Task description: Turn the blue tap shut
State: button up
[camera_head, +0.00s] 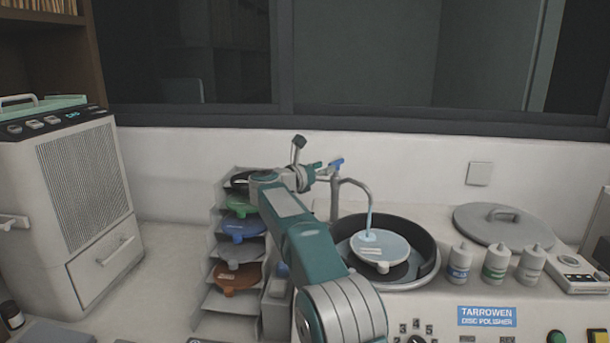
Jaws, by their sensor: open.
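The blue tap (337,163) is a small blue handle on top of the grey upright pipe behind the polisher bowl. The curved spout (358,184) runs from this pipe over the bowl, and a pale blue stream of water falls from it onto a round grey-blue disc (372,250). My gripper (322,173) is at the end of my teal and grey arm, just left of the blue handle. It is open. The fingers are small and partly hidden, so I cannot tell whether they touch the handle.
A rack (213,300) of coloured discs stands left of my arm. The polisher bowl (432,262) is at right, with several small bottles (495,262) and a round lid (515,228) beyond it. The white wall is close behind the tap. A white machine (70,210) stands far left.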

jog(key=v, duration=0.7)
jog(key=shift+a, duration=0.15)
jog(key=c, duration=0.7)
jog(key=n, duration=0.2)
jog(key=d, duration=0.1)
jog(key=shift+s+r+n+t, duration=0.3)
jog(key=shift+n, duration=0.1)
jog(key=s+d+n+t+y, duration=0.1)
jog(key=s+d+n+y, duration=0.15)
jog(key=n, duration=0.65)
jog(key=s+d+n+t+y, duration=0.15)
jog(key=s+n, duration=0.25)
jog(key=n, duration=0.5)
jog(key=w+d, duration=0.3)
jog(key=w, duration=0.8)
jog(key=shift+d+f+h, duration=0.35)
jog(key=shift+h, duration=0.05)
